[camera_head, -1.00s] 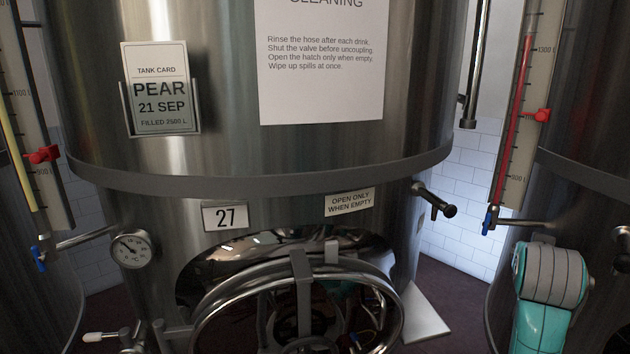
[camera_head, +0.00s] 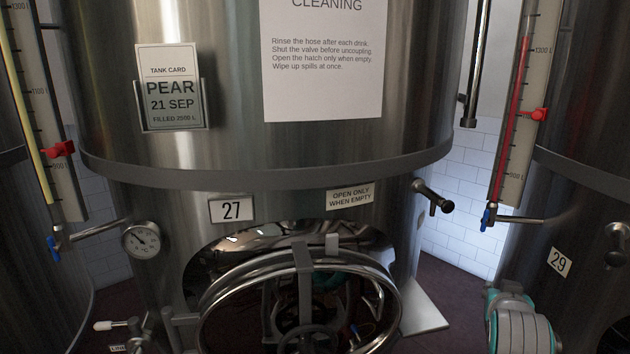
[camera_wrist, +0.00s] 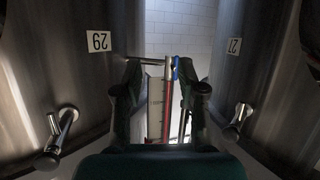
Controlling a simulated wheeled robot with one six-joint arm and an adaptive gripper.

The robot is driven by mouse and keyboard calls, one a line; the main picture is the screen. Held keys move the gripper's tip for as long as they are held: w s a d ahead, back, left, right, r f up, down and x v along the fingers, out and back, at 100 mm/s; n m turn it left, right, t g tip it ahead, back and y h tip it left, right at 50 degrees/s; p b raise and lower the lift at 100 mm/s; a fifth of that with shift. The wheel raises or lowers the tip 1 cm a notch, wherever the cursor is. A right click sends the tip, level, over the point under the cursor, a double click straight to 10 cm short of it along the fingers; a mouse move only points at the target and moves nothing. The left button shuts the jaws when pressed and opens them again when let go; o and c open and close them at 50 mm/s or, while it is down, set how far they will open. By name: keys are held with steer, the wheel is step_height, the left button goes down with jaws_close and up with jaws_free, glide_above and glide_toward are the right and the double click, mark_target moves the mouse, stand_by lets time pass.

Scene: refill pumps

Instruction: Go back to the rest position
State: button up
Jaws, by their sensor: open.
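My gripper (camera_wrist: 161,78) is open in the wrist view, its two dark fingers spread apart. Nothing is held between them. The sight gauge with the red column (camera_wrist: 168,105) and its blue valve handle (camera_wrist: 175,67) show in the gap, beyond the fingers. In the head view my gripper is out of sight; only a teal and grey part of my arm shows at the lower right, in front of the tank numbered 29 (camera_head: 586,190).
Tank 27 (camera_head: 250,140) fills the middle, with its round hatch wheel (camera_head: 300,262) jutting forward. A dial (camera_head: 141,240) and a valve (camera_head: 432,196) stick out from it. The red-marked gauge (camera_head: 515,110) stands between the tanks. Tiled wall and dark floor show in the gap.

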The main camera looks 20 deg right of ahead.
steer(key=s+a+f+n+t+y, duration=0.2)
steer(key=a+f+n, duration=0.1)
steer(key=a+f, duration=0.9)
steer(key=s+a+f+n+t+y, duration=0.2)
steer(key=s+a+f+n+y, duration=0.1)
steer(key=s+a+f, duration=0.65)
steer(key=s+a+n+y, duration=0.1)
steer(key=s+a, duration=0.3)
steer(key=s, duration=0.3)
steer(key=s+a+r+n+t+y, duration=0.1)
steer(key=s+a+y, duration=0.1)
steer(key=s+a, duration=0.3)
steer(key=s+a+n+y, duration=0.1)
steer(key=s+a, duration=0.3)
steer(key=s, duration=0.7)
steer(key=shift+s+a+r+t+y, duration=0.2)
steer(key=shift+a+t+y, duration=0.2)
steer(key=shift+y, duration=0.3)
